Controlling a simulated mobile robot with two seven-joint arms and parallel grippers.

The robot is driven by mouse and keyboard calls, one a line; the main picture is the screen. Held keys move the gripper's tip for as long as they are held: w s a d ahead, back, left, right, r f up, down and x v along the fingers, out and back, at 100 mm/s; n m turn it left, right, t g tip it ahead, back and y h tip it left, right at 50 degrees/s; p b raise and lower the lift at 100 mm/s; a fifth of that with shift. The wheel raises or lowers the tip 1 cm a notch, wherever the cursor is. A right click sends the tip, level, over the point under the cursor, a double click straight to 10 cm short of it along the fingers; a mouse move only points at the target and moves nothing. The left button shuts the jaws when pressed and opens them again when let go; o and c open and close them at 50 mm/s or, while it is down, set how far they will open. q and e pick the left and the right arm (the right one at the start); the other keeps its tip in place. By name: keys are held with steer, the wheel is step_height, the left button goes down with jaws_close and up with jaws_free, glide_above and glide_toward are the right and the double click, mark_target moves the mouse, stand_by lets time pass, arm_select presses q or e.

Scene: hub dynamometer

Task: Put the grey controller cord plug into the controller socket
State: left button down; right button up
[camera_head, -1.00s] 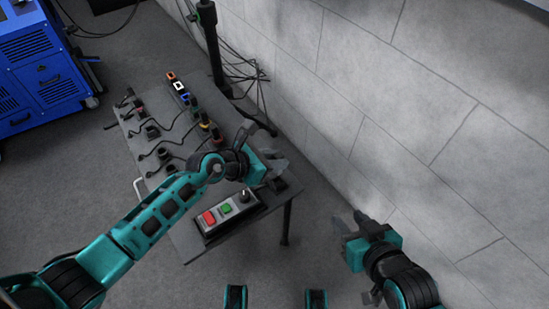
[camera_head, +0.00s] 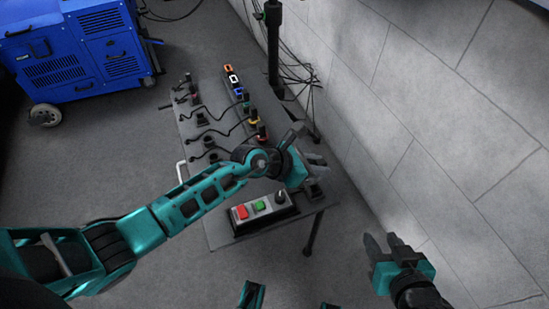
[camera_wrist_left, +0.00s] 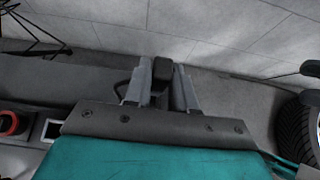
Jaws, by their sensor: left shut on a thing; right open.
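My left gripper (camera_head: 314,165) is over the right part of the table, behind the button box. In the left wrist view its two fingers (camera_wrist_left: 161,88) are shut on a dark plug (camera_wrist_left: 161,72), with a dark cord curving off on the left. I take this for the controller cord plug; its grey colour is not clear. In the head view the plug is too small to make out between the fingers. A small black block (camera_head: 316,191) at the table's right corner may be the controller socket, but I cannot tell. My right gripper (camera_head: 380,247) is open and empty, right of the table.
The table (camera_head: 222,234) carries a button box (camera_head: 262,207) with red and green buttons and a black knob. Several coloured plugs and corded connectors stand further back. A black post (camera_head: 273,50) and grey wall (camera_head: 430,90) are behind; a blue cabinet (camera_head: 75,50) is far left.

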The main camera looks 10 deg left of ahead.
arm_select(q)
steer(key=shift+s+a, duration=0.1)
steer(key=shift+s+a+p, duration=0.3)
steer(key=shift+s+a, duration=0.45)
steer(key=shift+a, duration=0.3)
steer(key=shift+s+a+p, duration=0.25)
steer(key=shift+s+a, duration=0.55)
steer(key=shift+a, duration=0.2)
steer(key=shift+s+a+p, duration=0.3)
steer(key=shift+s+a, duration=0.45)
steer(key=shift+a, duration=0.3)
arm_select(e)
steer(key=shift+r, duration=0.8)
arm_select(q)
steer(key=shift+w+a, duration=0.1)
steer(key=shift+w+a+b, duration=1.25)
steer(key=shift+w+b, duration=0.45)
steer(key=shift+w, duration=0.1)
steer(key=shift+w+a+b, duration=1.3)
steer(key=shift+w+b, duration=0.35)
steer(key=shift+w, duration=0.1)
steer(key=shift+w+a+b, duration=1.25)
steer(key=shift+w+b, duration=0.45)
steer(key=shift+w, duration=0.1)
arm_select(e)
step_height(320, 180, down, 7)
steer(key=a, duration=0.1)
steer(key=shift+w+a+f, duration=0.2)
steer(key=shift+w+a, duration=0.05)
steer(key=shift+w, duration=0.05)
